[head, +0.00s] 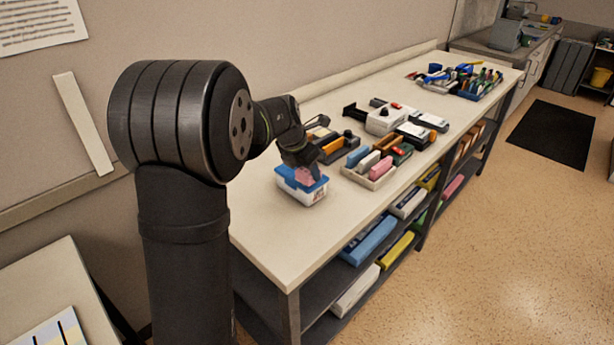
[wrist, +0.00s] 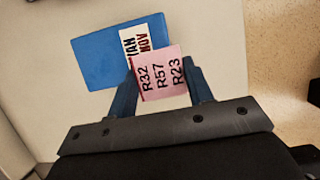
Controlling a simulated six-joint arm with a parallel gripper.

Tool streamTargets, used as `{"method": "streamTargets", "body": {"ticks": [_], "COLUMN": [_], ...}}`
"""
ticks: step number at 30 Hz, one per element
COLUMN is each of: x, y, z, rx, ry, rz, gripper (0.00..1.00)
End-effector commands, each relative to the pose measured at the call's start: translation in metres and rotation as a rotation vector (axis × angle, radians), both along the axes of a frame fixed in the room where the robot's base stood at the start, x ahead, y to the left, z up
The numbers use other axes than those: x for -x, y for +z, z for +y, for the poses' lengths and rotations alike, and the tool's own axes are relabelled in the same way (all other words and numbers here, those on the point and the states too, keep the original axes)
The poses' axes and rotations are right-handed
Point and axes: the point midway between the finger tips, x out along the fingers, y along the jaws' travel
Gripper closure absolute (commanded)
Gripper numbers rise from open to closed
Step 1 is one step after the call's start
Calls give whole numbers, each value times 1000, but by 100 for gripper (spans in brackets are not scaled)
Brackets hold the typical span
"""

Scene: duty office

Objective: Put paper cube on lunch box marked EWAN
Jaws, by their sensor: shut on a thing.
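A pink paper cube (wrist: 160,77) with R32, R57 and R23 written on it sits between the two fingers of my gripper (wrist: 161,84), which is shut on it. In the head view the cube (head: 305,174) shows under my gripper (head: 304,167). A white lunch box (head: 301,195) with a blue lid (wrist: 95,58) stands at the near end of the bench. Its label (wrist: 133,42) is partly hidden by the cube; I read only "AN" and "NOV". The cube is over the lid's edge in the wrist view. I cannot tell whether it touches the lid.
A cream tray (head: 371,181) with several colored blocks stands right of the lunch box. Dark trays and white devices (head: 386,119) lie farther along the bench (head: 265,240). The bench's near end is bare. A shelf below holds colored boxes.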

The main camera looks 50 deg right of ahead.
Motion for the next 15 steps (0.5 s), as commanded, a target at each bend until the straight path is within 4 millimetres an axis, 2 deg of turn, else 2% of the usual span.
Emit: {"method": "streamTargets", "body": {"ticks": [4, 15], "x": [1, 1], "y": [-23, -27], "z": [0, 0], "rx": [-2, 0], "ry": [1, 1], "rz": [3, 1], "gripper": [76, 76]}}
